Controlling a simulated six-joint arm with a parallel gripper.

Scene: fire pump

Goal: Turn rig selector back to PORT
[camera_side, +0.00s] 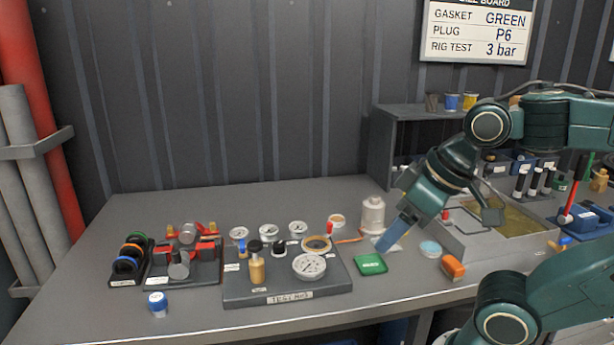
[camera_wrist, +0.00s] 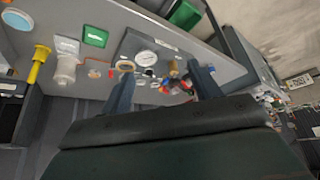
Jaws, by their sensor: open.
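The test rig (camera_side: 235,291) is a dark grey block at the front middle of the bench, with a "TEST RIG" label on its front edge. It carries a large white dial gauge (camera_side: 309,266), a brass fitting (camera_side: 257,270) with a black top, a small black knob (camera_side: 279,246) and a brass-rimmed ring (camera_side: 317,243). I cannot tell which part is the selector, and no PORT mark is readable. My gripper (camera_side: 386,244) is right of the rig, above the bench, pointing down-left. In the wrist view my gripper (camera_wrist: 162,68) is open and empty, with the rig's gauge (camera_wrist: 145,58) beyond its fingers.
Racks with coloured rings (camera_side: 128,258) and red-and-grey parts (camera_side: 180,262) are left. The bench front left is mostly clear, except a blue-capped jar (camera_side: 158,304).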

